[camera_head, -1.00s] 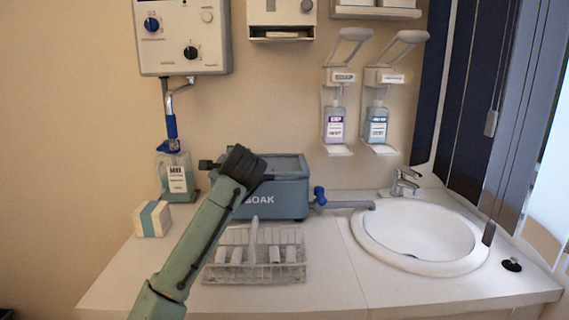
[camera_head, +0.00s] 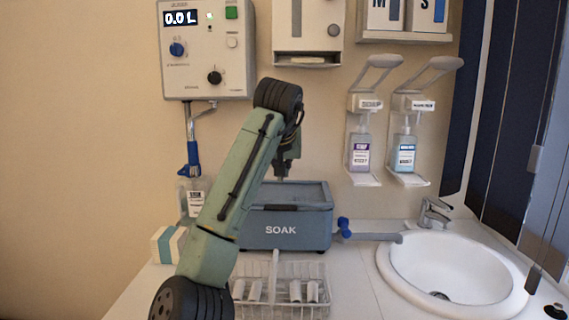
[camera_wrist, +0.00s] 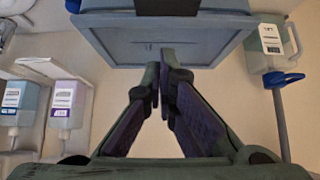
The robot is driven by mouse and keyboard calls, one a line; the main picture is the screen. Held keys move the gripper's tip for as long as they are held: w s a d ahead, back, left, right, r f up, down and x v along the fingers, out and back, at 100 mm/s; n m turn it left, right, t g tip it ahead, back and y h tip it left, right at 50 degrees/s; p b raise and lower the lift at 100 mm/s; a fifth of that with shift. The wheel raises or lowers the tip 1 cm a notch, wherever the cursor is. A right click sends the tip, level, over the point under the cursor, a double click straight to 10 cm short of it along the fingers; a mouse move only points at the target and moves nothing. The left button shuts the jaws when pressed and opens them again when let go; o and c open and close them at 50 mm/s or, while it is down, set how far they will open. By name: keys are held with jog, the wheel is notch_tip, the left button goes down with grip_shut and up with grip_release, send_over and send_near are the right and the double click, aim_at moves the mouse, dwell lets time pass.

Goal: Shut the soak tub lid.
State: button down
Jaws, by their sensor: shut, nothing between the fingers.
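The soak tub (camera_head: 285,231) is a blue-grey box marked SOAK, standing at the back of the counter. Its framed top shows partly to the right of my arm, and no raised lid shows clear of the arm. I cannot tell whether the flat panel inside the frame is the lid or the inside of the tub. The tub also shows at the top of the wrist view (camera_wrist: 125,48). My gripper (camera_wrist: 166,60) is shut and empty, its fingertips overlapping the tub's edge there. In the head view my gripper (camera_head: 281,172) hangs over the tub's back, partly hidden by my arm; contact is unclear.
A wire rack (camera_head: 270,298) with white pieces stands in front of the tub. A blue-handled tap (camera_head: 344,228) sticks out at its right, beside the sink (camera_head: 450,275). A jug (camera_head: 192,201) and a white-and-teal box (camera_head: 168,244) stand at the left. Dispensers (camera_head: 360,153) hang behind.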

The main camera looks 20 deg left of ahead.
aim_at(284, 206)
jog(key=p+x, duration=0.1)
jog(key=x, duration=0.4)
jog(key=shift+w+a+f+p, duration=0.1)
jog(key=shift+w+f+p, duration=0.1)
jog(key=shift+p, duration=0.15)
notch_tip(284, 206, down, 2)
jog(key=shift+s+f+p, duration=0.15)
jog(key=shift+f+p, duration=0.05)
jog(key=shift+p, duration=0.1)
jog(key=shift+f, duration=0.8)
jog(key=b, duration=0.1)
jog(key=f+b, duration=0.1)
jog(key=shift+d+f+t+b, duration=0.25)
jog(key=shift+f+t+b, duration=0.45)
jog(key=shift+f+b, duration=0.05)
jog(key=shift+b, duration=0.7)
jog(key=shift+s+a+r+b, duration=0.1)
jog(key=shift+s+b, duration=0.1)
jog(key=shift+b, duration=0.2)
jog(key=shift+t, duration=0.3)
jog(key=shift+r, duration=0.1)
